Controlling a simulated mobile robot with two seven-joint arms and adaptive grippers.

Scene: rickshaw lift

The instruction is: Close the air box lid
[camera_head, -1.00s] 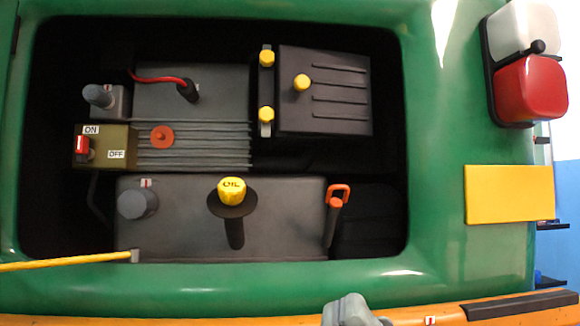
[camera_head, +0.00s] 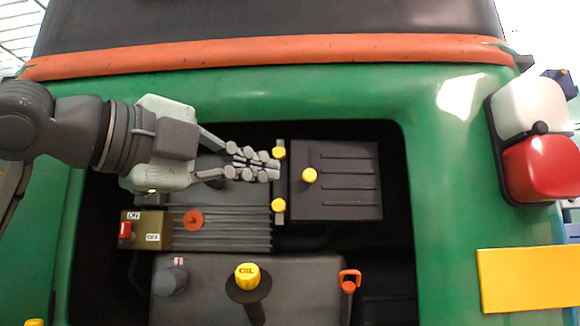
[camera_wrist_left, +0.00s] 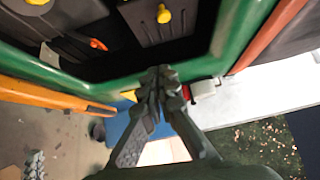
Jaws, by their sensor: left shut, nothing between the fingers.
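The air box lid (camera_head: 335,180) is the dark ribbed cover with a yellow knob (camera_head: 309,175) in the engine bay. It looks flat in the head view, but I cannot tell whether it is fully closed. Two yellow-capped clips (camera_head: 279,204) stand along its left edge. My left gripper (camera_head: 270,168) is shut and empty, its tips over the upper clip area at the lid's left edge; contact is unclear. The lid also shows at the top of the left wrist view (camera_wrist_left: 160,27), beyond the shut fingers. A grey shape low left there may be my right gripper (camera_wrist_left: 35,165).
The green body rim (camera_head: 300,110) surrounds the bay. The yellow oil cap (camera_head: 247,276), orange-handled stick (camera_head: 349,282) and ON/OFF box (camera_head: 146,230) stand nearby. The red and white lamp (camera_head: 540,168) and yellow plate (camera_head: 530,279) are at right.

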